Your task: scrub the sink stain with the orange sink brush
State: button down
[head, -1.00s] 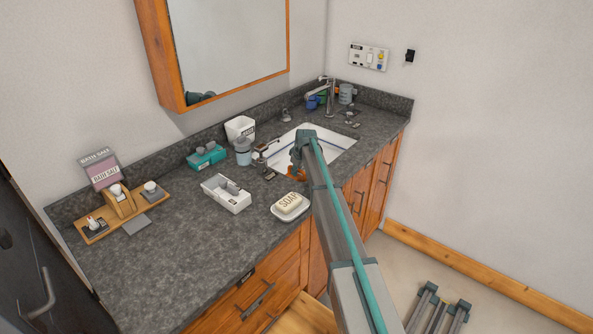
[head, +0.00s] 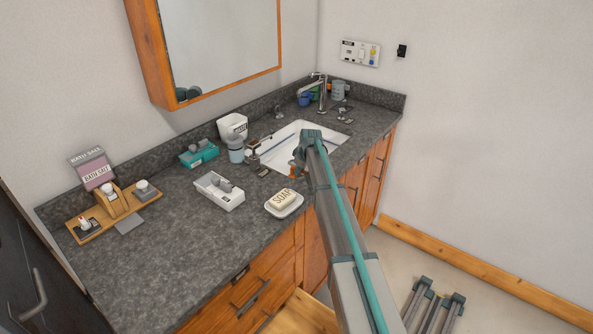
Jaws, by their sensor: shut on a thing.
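The white rectangular sink (head: 283,136) is set in the grey counter, with a chrome faucet behind it. My arm reaches in from the lower right, and its wrist covers the sink's front part. My gripper (head: 297,166) is at the sink's near edge, pointing down, small and partly hidden by my own wrist. A bit of orange, which looks like the orange sink brush (head: 292,170), shows at its fingers. The gripper appears shut on it. The brush head is hidden, so I cannot tell if it touches the basin. I cannot make out the stain.
A soap dish (head: 284,204) with a soap bar stands near the counter's front edge, close to my arm. A white tray (head: 219,191), a jar (head: 236,150) and a white cup (head: 232,126) stand left of the sink. The counter between tray and wooden caddy (head: 114,211) is mostly clear.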

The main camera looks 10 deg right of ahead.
jog(key=shift+s+d+f, duration=0.1)
jog(key=shift+s+d, duration=0.55)
jog(key=shift+s, duration=0.2)
jog(key=shift+w, duration=0.1)
